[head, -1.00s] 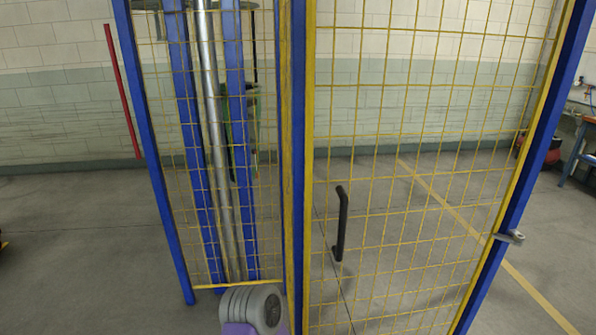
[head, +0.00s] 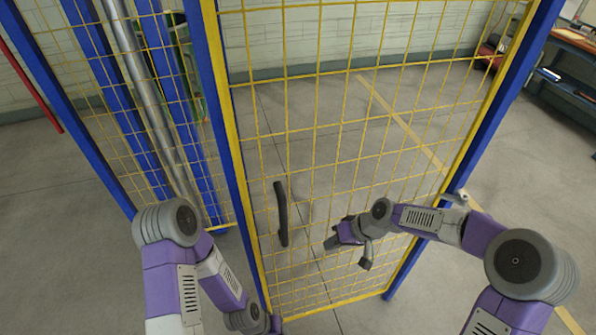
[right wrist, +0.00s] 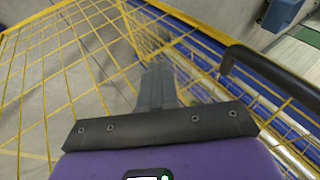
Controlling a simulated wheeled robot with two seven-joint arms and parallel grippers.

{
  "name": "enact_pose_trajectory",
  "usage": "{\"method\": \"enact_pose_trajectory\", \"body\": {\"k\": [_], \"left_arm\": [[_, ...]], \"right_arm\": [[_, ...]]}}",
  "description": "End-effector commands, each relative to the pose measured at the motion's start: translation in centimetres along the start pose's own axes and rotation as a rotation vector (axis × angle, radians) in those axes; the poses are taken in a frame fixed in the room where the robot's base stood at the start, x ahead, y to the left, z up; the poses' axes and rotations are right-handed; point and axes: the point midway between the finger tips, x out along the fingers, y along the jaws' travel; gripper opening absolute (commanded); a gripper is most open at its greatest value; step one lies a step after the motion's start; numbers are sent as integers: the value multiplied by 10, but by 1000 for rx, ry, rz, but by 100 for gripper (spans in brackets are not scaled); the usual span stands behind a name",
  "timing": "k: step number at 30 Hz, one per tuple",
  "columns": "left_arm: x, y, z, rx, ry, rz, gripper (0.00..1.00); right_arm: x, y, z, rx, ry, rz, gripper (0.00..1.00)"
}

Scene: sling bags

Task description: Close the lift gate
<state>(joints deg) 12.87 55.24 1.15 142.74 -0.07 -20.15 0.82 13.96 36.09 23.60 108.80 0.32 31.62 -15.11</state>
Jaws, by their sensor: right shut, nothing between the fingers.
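The lift gate is a yellow mesh panel (head: 315,130) with a black upright handle (head: 281,213) near its left edge. Its left edge runs beside a blue post (head: 222,110); I cannot tell whether it is fully seated. My right gripper (head: 332,242) is shut and empty, right of the handle and apart from it, in front of the mesh in the head view. In the right wrist view the shut fingers (right wrist: 158,85) point at the mesh, and the handle (right wrist: 268,72) is at the right. My left arm reaches the bottom edge; its fingers are not visible.
A grey latch piece (head: 457,196) sits on the right blue post (head: 480,140). Mesh, blue columns and a silver pole (head: 140,85) stand at the left. A workbench (head: 570,75) is at the far right. Open floor lies at the left.

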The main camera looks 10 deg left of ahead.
Motion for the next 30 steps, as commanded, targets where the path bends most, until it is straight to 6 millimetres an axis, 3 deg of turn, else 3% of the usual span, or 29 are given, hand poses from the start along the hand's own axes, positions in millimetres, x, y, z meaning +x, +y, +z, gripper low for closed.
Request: {"method": "enact_pose_trajectory", "body": {"k": [1,6,9,12,17,30], "left_arm": [[-26,10,1,0,0,0,43],[-60,22,2,0,1,0,43],[-72,27,3,0,1,0,43],[-77,29,3,0,1,0,43],[-78,29,3,0,0,0,43],[-85,32,4,0,0,0,43]], "right_arm": [[-50,-28,-27,-62,15,-9,0],[-150,-90,-67,-236,14,-37,0],[-188,-114,-76,-305,9,-45,0],[-209,-127,-80,-345,4,-50,0],[-209,-133,-80,-366,-2,-53,0],[-121,-138,-78,-364,-6,-55,0]]}}
